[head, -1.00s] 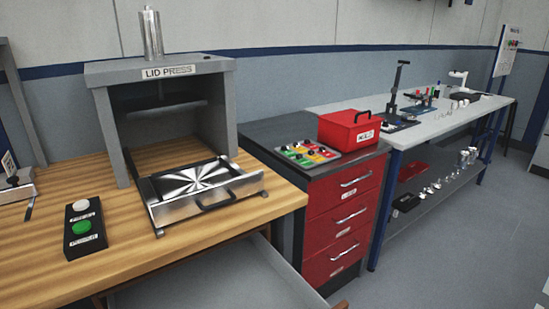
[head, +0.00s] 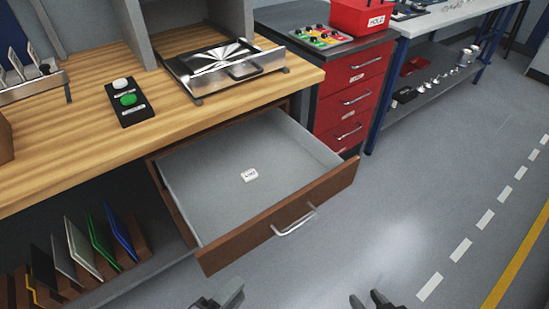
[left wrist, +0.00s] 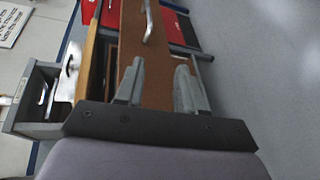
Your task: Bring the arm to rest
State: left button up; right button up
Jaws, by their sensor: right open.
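My left gripper (head: 222,297) is at the bottom edge of the head view, in front of and below the open drawer's front. In the left wrist view its two fingers (left wrist: 160,86) stand apart with nothing held between them. The brown drawer front (left wrist: 145,70) shows beyond the fingers. My right gripper (head: 371,299) is at the bottom edge too, over the floor to the right of the left one, open and empty. Most of both arms is out of view.
The drawer (head: 300,212) stands pulled out below the wooden bench (head: 180,125), with a small white label (head: 250,174) inside. A button box (head: 128,100) and the press tray (head: 222,68) are on the bench. A red drawer cabinet (head: 352,100) stands behind. Floor to the right is clear.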

pick_arm(q)
jog(key=a+m+g+y+p, duration=0.2)
jog(key=a+m+y, duration=0.4)
jog(key=a+m, duration=0.5)
jog(key=r+m, duration=0.1)
jog(key=m, duration=0.3)
jog(key=shift+a+p, duration=0.25)
jog(key=shift+p, duration=0.05)
pick_arm(e)
jog(key=r, duration=0.2)
jog(key=w+r, duration=0.1)
jog(key=shift+d+r, duration=0.15)
jog(key=shift+d, duration=0.2)
